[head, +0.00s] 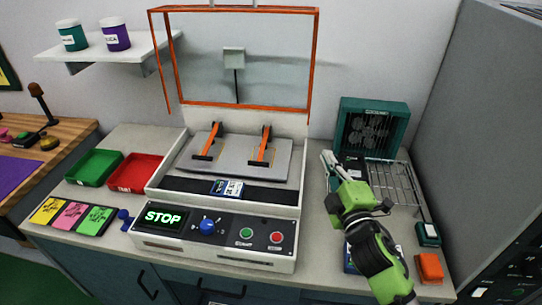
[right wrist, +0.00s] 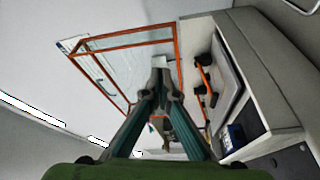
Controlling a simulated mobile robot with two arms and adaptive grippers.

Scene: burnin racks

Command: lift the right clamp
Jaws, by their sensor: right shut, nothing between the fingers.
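The right clamp (head: 264,145) is an orange lever with a black bar at its lower end, on the grey plate (head: 235,168) of the burn-in station. A matching left clamp (head: 210,140) stands beside it. My right gripper (head: 328,160) is shut and empty, to the right of the station and apart from the right clamp. In the right wrist view, its closed fingers (right wrist: 160,75) point toward the wall, with orange and black clamp parts (right wrist: 203,80) to their right; I cannot tell clearly which clamp is which there. My left gripper is not in view.
An orange-framed clear cover (head: 313,60) stands raised behind the plate. A blue-and-white board (head: 227,189) lies on the black strip in front. A green fan unit (head: 372,128) and wire rack (head: 398,183) stand right. Green (head: 94,167) and red (head: 135,172) trays sit left.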

